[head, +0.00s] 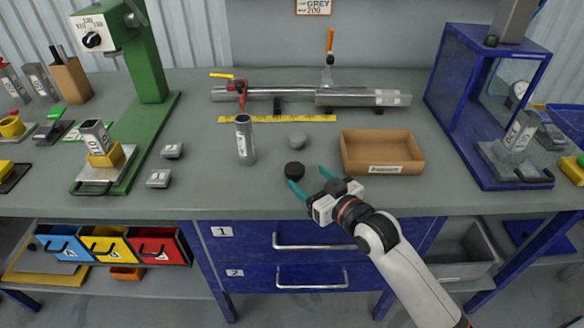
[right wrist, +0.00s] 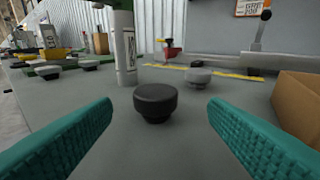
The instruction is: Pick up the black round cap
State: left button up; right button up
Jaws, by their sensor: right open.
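The black round cap (head: 294,170) stands on the grey table near its front edge, in the middle. In the right wrist view the cap (right wrist: 156,102) sits centred ahead of my fingers, wider at the top than at its base. My right gripper (head: 309,184) is open, with teal fingers low over the table at the cap's near right side. In the right wrist view the gripper's two fingers (right wrist: 158,135) are spread to either side, with nothing between their tips. The cap looks just beyond the tips; I cannot tell whether either touches it. My left gripper is not in view.
A grey cap (head: 297,141) lies behind the black one. A grey cylinder (head: 244,140) stands to its left. A brown tray (head: 382,170) is to the right. A yellow ruler (head: 277,119) and a metal tube (head: 350,97) lie behind.

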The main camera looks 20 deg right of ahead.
aim_at(292, 166)
jog(key=shift+x, duration=1.25)
jog(key=x, duration=0.4)
jog(key=shift+w+a+f, duration=0.1)
jog(key=shift+w+a, duration=0.2)
jog(key=shift+a, duration=0.05)
jog(key=shift+w+a+f, duration=0.1)
jog(key=shift+w+f, duration=0.05)
jog(key=shift+w, duration=0.3)
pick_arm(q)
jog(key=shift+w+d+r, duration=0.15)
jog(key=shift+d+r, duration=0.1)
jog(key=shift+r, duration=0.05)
pick_arm(e)
jog(key=shift+s, duration=0.1)
jog(key=c, duration=1)
pick_arm(q)
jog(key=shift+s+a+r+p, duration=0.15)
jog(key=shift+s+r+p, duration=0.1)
jog(key=shift+p, duration=0.3)
pick_arm(e)
notch_tip(292, 166, up, 10)
jog(key=shift+r, duration=0.1)
jog(key=shift+c, duration=0.3)
